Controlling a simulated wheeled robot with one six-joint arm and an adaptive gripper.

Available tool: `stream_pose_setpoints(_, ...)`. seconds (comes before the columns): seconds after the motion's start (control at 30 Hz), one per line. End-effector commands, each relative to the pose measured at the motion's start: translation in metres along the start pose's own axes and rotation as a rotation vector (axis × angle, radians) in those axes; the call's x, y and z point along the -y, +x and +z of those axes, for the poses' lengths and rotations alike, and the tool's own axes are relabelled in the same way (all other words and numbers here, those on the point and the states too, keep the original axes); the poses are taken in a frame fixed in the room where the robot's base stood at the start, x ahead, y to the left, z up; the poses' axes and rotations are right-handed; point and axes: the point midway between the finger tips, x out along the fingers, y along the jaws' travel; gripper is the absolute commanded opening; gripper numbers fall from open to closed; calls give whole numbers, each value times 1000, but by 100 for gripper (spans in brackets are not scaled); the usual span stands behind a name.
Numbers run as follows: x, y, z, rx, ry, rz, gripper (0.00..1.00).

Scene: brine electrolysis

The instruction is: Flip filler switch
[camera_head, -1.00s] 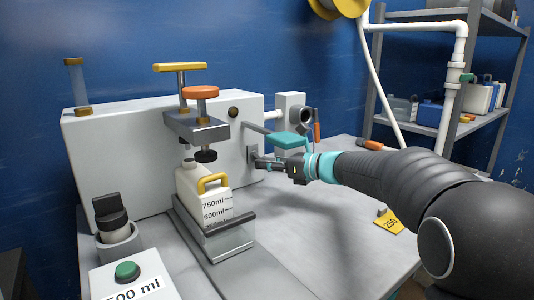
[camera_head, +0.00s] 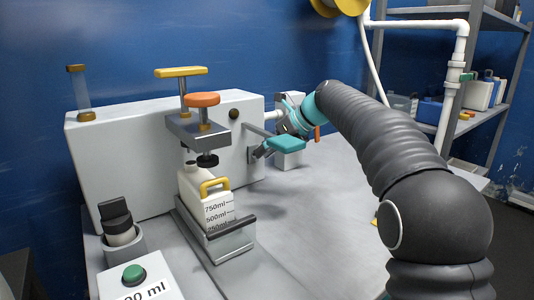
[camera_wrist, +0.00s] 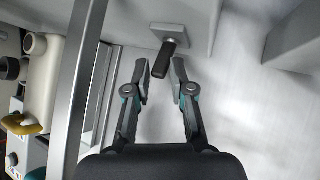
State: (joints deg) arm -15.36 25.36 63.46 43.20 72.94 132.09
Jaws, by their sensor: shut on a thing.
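The filler switch is a small black lever (camera_wrist: 163,58) on a square grey plate (camera_wrist: 180,36), which is fixed to the white machine's face. In the head view the switch plate (camera_head: 251,155) shows at the machine's right end. My gripper (camera_wrist: 162,72) has its two fingers on either side of the black lever and is shut on it. The lever's exact tilt is hard to tell there.
A white jug (camera_head: 208,198) stands under the orange-knobbed press (camera_head: 202,99). A green button (camera_head: 134,273) is at front left. The tabletop (camera_head: 310,220) right of the jug is clear.

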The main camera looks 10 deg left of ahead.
Motion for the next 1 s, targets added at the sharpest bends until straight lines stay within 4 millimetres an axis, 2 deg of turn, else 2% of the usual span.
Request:
stream_pose_setpoints(0.63, 1, -1, 2, -39, 18, -2, 0)
stream_pose_setpoints(0.67, 1, -1, 2, -39, 18, -2, 25)
stream_pose_setpoints(0.7, 1, -1, 2, -39, 18, -3, 35)
stream_pose_setpoints(0.77, 1, -1, 2, -39, 18, -2, 48)
stream_pose_setpoints(1.0, 0, 0, 3, -40, 16, 0, 48)
